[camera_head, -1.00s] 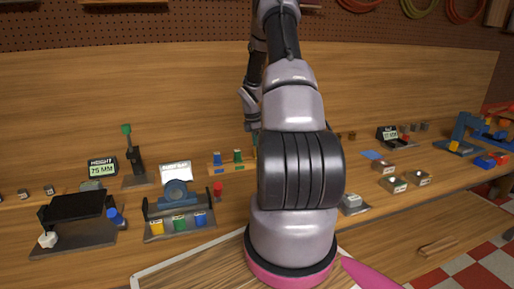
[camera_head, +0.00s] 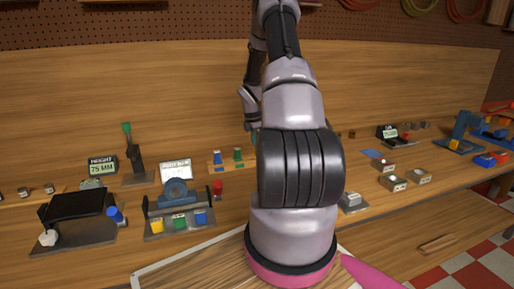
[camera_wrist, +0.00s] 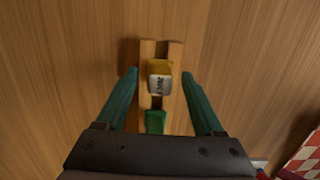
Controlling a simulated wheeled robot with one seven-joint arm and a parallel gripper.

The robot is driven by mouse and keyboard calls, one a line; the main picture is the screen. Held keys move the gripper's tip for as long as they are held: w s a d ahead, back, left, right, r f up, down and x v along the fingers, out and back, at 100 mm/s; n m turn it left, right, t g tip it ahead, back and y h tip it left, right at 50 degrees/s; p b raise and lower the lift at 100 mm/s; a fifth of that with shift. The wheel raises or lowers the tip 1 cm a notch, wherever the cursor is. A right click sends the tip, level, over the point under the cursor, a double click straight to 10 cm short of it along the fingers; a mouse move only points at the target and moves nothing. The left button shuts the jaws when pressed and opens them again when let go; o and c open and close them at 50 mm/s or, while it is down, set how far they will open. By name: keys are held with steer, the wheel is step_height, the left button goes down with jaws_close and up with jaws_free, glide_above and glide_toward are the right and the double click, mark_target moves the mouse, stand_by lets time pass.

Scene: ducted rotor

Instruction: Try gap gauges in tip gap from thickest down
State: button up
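A small wooden rack (camera_wrist: 175,54) lies under my gripper (camera_wrist: 160,74) in the wrist view. A yellow gauge (camera_wrist: 160,67) with a white label stands in it, its lettering too small to read surely. A green gauge (camera_wrist: 156,121) is nearer my palm. My gripper's two teal fingers are apart, one on each side of the yellow gauge, with gaps showing. In the head view, a blue gauge (camera_head: 217,157) and a green gauge (camera_head: 238,154) stand on a wooden rack; my arm hides its right part and my gripper. A blue round part (camera_head: 177,191) sits on a grey stand.
Yellow, green and blue blocks (camera_head: 179,219) line that stand's front, with a small red piece (camera_head: 218,187) beside it. A black fixture (camera_head: 77,206) and a height display (camera_head: 102,167) are at left. Several small blocks (camera_head: 393,183) lie at right. Bare bench surrounds the rack.

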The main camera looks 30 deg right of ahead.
step_height(320, 180, up, 11)
steer(key=a, duration=0.1)
steer(key=shift+w+f, duration=0.15)
steer(key=shift+w, duration=0.05)
steer(key=shift+s+a, duration=0.1)
